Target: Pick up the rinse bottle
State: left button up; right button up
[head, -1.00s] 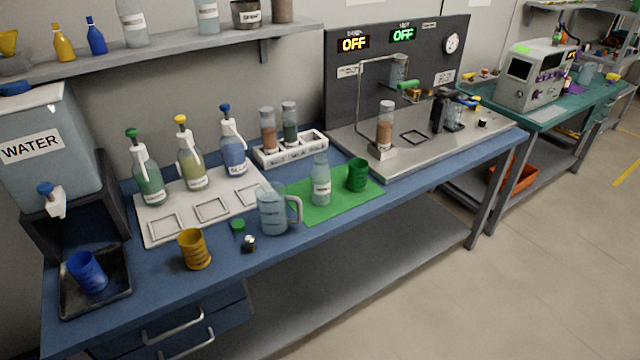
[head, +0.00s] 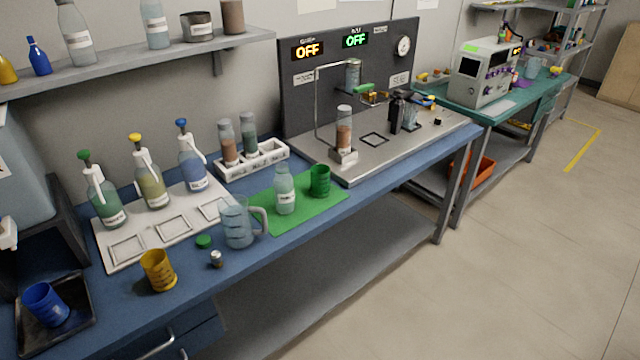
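A clear, pale bottle (head: 285,190) with a white label stands upright on the green mat (head: 322,211) on the blue bench. It looks like the rinse bottle, though its label is too small to read surely. A green cup (head: 320,181) stands just right of it on the mat. A clear jug (head: 238,222) with a handle stands close to its left, in front of the mat's left edge. Neither of my grippers is in view.
A yellow cup (head: 158,270), a green cap (head: 204,241) and a small vial (head: 216,259) are near the bench's front edge. A white rack (head: 252,160) holds two tubes behind the mat. Floor in front is clear.

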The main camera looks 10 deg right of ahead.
aim_at(283, 181)
jog(key=u, duration=0.3)
jog(key=i+l+u, duration=0.1)
jog(key=l+u, duration=0.15)
jog(key=i+l+u, duration=0.1)
jog(key=l+u, duration=0.2)
jog(key=i+l+u, duration=0.15)
jog(key=l, duration=0.65)
jog(key=l+u, duration=0.2)
jog(key=l, duration=0.65)
jog(key=i+l, duration=0.1)
jog(key=l, duration=1.15)
jog(key=i, duration=0.05)
